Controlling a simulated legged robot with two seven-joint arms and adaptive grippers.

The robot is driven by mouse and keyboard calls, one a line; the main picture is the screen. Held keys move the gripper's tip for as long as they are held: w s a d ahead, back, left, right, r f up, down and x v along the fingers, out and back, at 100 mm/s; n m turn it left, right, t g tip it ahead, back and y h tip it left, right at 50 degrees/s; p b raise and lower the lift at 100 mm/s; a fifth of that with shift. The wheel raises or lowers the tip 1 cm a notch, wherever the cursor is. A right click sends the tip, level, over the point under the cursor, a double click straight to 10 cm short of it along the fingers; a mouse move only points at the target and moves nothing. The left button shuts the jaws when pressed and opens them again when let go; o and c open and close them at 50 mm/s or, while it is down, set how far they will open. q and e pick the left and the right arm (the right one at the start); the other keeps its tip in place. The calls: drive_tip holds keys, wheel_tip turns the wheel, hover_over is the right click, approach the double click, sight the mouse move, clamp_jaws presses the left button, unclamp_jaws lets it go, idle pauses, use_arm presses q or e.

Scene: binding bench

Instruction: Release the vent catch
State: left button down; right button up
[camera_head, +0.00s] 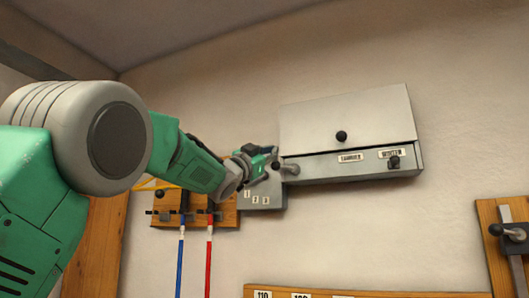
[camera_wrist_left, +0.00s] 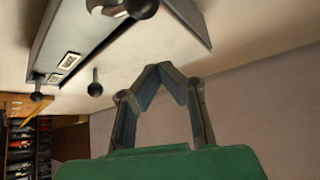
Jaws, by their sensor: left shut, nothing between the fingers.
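A grey metal box (camera_head: 350,118) hangs on the wall, with a black knob (camera_head: 341,136) on its sloping lid. Two white labels (camera_head: 350,157) sit on its front strip, their words hard to read. A smaller dark knob (camera_head: 394,162) is at the right label. A grey round-ended lever (camera_head: 290,169) sticks out by the box's lower left corner. I cannot tell which part is the vent catch. My left gripper (camera_head: 273,156) is shut and empty, just left of the lever. In the left wrist view its fingertips (camera_wrist_left: 160,68) meet, apart from the box (camera_wrist_left: 110,40) and its knobs.
A small grey panel numbered 1, 2, 3 (camera_head: 262,197) is below my left gripper. Beside it, a wooden rack (camera_head: 165,212) holds a blue rod (camera_head: 181,265) and a red rod (camera_head: 209,265). A wooden board (camera_head: 490,215) with a black-knobbed fitting is at far right. Wall between is bare.

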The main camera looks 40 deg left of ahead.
sight(286, 153)
use_arm(q)
drive_tip(key=w+p, duration=0.1)
drive_tip(key=w, duration=0.1)
drive_tip(key=w+a, duration=0.1)
drive_tip(key=w, duration=0.1)
drive_tip(key=shift+w+f+p, duration=0.2)
drive_tip(key=shift+w+p, duration=0.05)
drive_tip(key=shift+p, duration=0.1)
drive_tip(key=shift+a+f, duration=0.25)
drive_tip(key=shift+w+d, duration=0.1)
drive_tip(key=shift+w, duration=0.05)
